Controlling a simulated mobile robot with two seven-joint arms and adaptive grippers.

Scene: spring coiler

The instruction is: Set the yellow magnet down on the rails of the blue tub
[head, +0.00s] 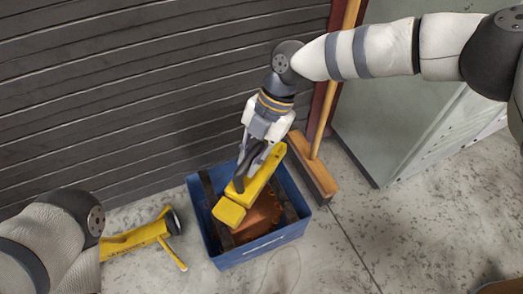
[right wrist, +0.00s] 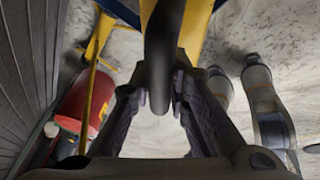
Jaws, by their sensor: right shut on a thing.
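The yellow magnet (head: 262,178) is a long block with a dark curved handle. My right gripper (head: 250,166) is shut on that handle, which also shows between the fingers in the right wrist view (right wrist: 160,60). The magnet lies slantwise over the blue tub (head: 262,252), its near end over the tub's left part and its far end by the back right rim. Dark rails (head: 210,192) run front to back along the tub's two sides. I cannot tell whether the magnet touches them. Copper-coloured contents (head: 262,216) show below. My left gripper is out of view.
A yellow wheeled tool (head: 140,237) lies left of the tub. A broom (head: 314,170) stands close on the right, before a grey-green cabinet (head: 395,120). A slatted wall (head: 130,90) is behind. A red cylinder (right wrist: 85,105) shows in the wrist view. Floor at front right is clear.

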